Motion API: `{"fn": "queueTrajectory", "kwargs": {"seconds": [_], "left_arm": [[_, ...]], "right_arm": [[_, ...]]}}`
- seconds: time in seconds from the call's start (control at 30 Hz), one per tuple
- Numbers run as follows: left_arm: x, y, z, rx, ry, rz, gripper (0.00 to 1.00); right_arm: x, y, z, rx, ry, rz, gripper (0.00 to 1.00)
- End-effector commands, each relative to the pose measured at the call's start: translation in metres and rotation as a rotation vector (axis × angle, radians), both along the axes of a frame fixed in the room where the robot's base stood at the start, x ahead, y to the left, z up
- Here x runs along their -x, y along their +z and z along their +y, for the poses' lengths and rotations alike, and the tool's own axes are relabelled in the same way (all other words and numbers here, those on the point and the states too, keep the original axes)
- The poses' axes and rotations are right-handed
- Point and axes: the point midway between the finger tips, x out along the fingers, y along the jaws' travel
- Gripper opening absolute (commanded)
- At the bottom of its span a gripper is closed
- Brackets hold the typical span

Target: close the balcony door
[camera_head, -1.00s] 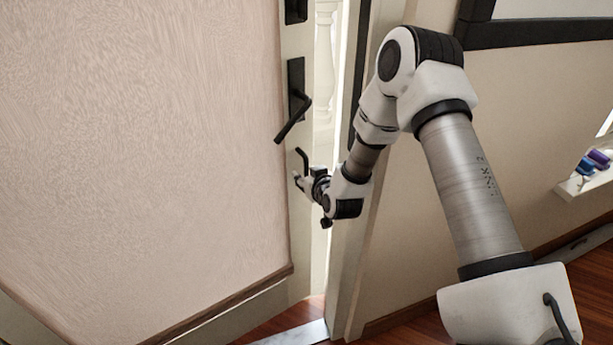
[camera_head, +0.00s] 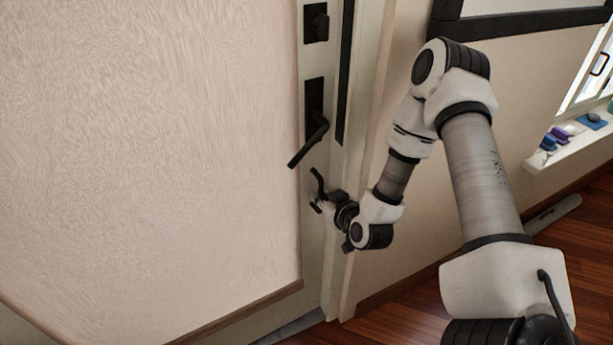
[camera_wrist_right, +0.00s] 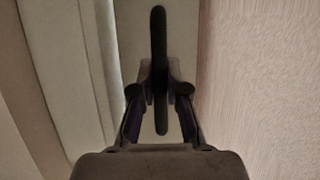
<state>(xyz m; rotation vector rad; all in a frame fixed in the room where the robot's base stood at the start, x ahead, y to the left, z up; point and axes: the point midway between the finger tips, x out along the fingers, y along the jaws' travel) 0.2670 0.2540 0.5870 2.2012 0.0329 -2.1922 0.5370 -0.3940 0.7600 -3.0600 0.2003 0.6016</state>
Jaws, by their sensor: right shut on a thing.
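The balcony door (camera_head: 314,236) has a large pale textured panel and a light edge strip. Its right edge is up against the frame (camera_head: 355,220), with no bright gap showing. A black lever (camera_head: 309,144) on a dark plate points down and left. Below it, my right gripper (camera_head: 318,198) is at the door edge strip, shut on a dark bar handle (camera_head: 317,181). In the right wrist view the bar handle (camera_wrist_right: 158,45) runs upright between the two fingers (camera_wrist_right: 160,88). My left gripper is not in view.
A black lock fitting (camera_head: 316,22) sits above the lever. Right of the frame is a beige wall (camera_head: 405,245). A window sill (camera_head: 570,148) with small objects is at the right.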

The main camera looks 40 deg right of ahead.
Motion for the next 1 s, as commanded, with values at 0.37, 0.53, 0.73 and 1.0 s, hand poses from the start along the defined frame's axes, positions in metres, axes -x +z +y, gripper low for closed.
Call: {"fn": "queueTrajectory", "kwargs": {"seconds": [0.37,0.53,0.73,1.0], "left_arm": [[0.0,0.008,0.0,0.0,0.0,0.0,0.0],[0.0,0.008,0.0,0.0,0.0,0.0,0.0],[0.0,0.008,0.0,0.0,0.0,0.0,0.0],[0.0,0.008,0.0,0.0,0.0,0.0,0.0]], "right_arm": [[0.071,0.0,0.019,-0.009,0.001,0.012,0.0],[0.072,0.0,0.019,-0.009,0.004,0.014,0.0],[0.072,0.0,0.019,-0.008,0.003,0.012,0.39],[0.07,0.002,0.018,-0.006,0.0,0.004,0.39]]}}
